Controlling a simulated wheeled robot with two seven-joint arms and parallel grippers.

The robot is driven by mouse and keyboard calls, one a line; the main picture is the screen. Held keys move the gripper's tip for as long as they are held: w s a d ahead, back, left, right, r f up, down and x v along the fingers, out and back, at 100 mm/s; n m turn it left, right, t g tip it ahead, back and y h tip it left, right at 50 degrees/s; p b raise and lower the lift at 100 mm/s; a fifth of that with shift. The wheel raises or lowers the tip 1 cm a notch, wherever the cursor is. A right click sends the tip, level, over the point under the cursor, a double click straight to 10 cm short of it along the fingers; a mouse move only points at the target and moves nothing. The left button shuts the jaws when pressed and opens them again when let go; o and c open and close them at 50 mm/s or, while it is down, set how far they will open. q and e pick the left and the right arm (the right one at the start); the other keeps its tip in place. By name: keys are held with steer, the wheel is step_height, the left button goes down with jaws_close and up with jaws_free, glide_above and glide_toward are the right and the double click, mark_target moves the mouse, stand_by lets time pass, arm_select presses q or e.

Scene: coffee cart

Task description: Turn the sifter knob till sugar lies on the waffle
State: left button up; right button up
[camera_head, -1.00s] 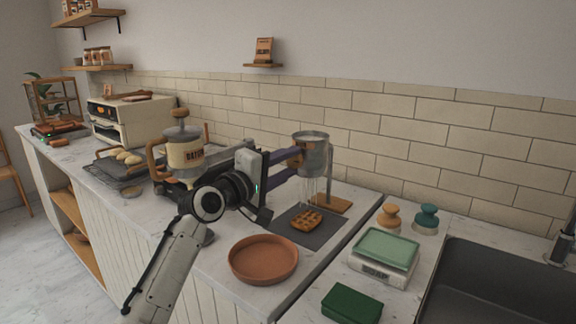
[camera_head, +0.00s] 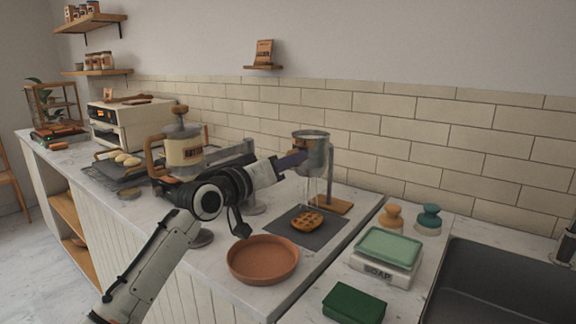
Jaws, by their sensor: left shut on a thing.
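The metal sifter (camera_head: 313,150) is held on a stand with a wooden base, above a dark mat (camera_head: 283,225). Thin pale streaks hang below the sifter, over the waffle (camera_head: 307,221) on the mat. The waffle is golden brown; I cannot make out sugar on its top. My left gripper (camera_head: 291,161) reaches in from the left and is shut at the sifter's left side, where the knob is. The fingers hide the knob. My right gripper is not in view.
A round terracotta dish (camera_head: 263,259) stands in front of the mat. A batter dispenser (camera_head: 184,150) stands behind my left arm.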

arm_select(q)
steer(key=shift+f+m+b, duration=0.1)
steer(key=shift+m+b, duration=0.2)
steer(key=shift+m, duration=2.5)
steer(key=o, duration=1)
steer(key=shift+o, duration=0.2)
steer(key=v, duration=1)
steer(key=shift+s, duration=0.15)
steer(key=shift+a, duration=0.1)
